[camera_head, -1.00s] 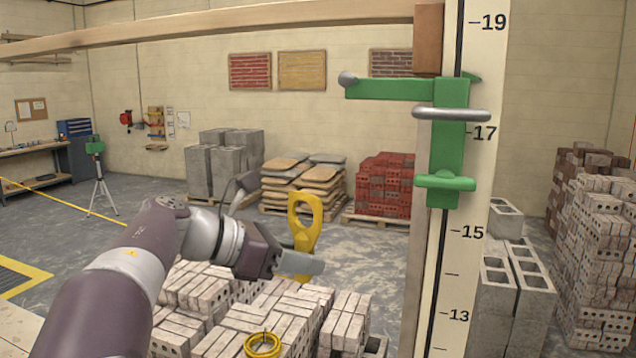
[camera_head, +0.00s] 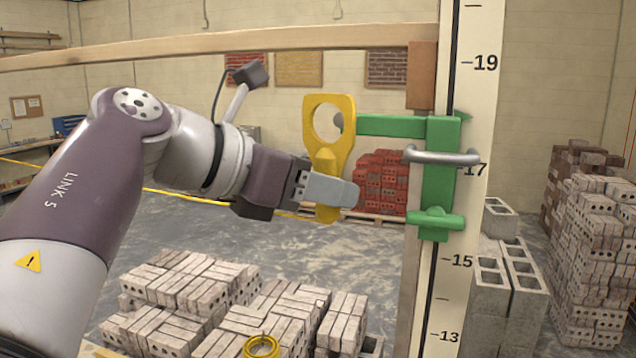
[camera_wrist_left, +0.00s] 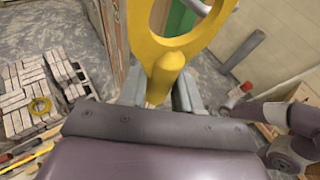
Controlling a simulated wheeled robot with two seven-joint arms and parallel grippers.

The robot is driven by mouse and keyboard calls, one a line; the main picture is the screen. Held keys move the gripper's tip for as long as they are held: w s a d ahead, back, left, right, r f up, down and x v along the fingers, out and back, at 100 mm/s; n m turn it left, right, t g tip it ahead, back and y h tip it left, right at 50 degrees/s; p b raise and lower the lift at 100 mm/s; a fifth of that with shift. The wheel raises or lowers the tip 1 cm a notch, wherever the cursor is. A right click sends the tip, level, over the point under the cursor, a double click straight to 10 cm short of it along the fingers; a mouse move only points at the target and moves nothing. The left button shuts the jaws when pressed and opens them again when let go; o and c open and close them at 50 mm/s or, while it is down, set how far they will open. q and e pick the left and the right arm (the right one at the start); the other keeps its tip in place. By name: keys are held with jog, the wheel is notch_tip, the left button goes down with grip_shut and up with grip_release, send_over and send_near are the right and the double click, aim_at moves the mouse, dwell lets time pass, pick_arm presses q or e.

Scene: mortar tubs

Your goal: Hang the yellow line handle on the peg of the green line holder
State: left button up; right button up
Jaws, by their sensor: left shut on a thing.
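The yellow line handle (camera_head: 341,140) is a flat plate with a large round hole at its top. My left gripper (camera_head: 330,188) is shut on its lower part and holds it upright in the air. The green line holder (camera_head: 438,185) is clamped on the numbered pole at the right. Its green arm (camera_head: 385,125) reaches left, and the handle's hole edge overlaps the arm's left end, hiding most of the peg. I cannot tell whether they touch. In the left wrist view the handle (camera_wrist_left: 165,55) rises from between the fingers, with green behind it. My right gripper is not in view.
The numbered pole (camera_head: 470,110) stands upright at the right, with a wooden beam (camera_head: 200,50) running left from it. Brick stacks (camera_head: 250,315) lie below, with a yellow line coil (camera_head: 262,346) on them. Grey blocks (camera_head: 505,275) stand right of the pole.

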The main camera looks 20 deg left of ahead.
pick_arm(q)
jog(key=w+f+p, duration=0.1)
jog(key=w, duration=0.6)
jog(key=shift+w+d+f, duration=0.2)
jog(key=shift+f, duration=0.2)
dwell(0.6)
jog(key=o, duration=1.7)
jog(key=shift+o, duration=0.7)
jog(key=b+v, duration=0.3)
jog(key=v, duration=0.9)
jog(key=shift+s+a+r, duration=0.2)
jog(key=shift+a+r, duration=0.05)
jog(key=shift+a, duration=0.05)
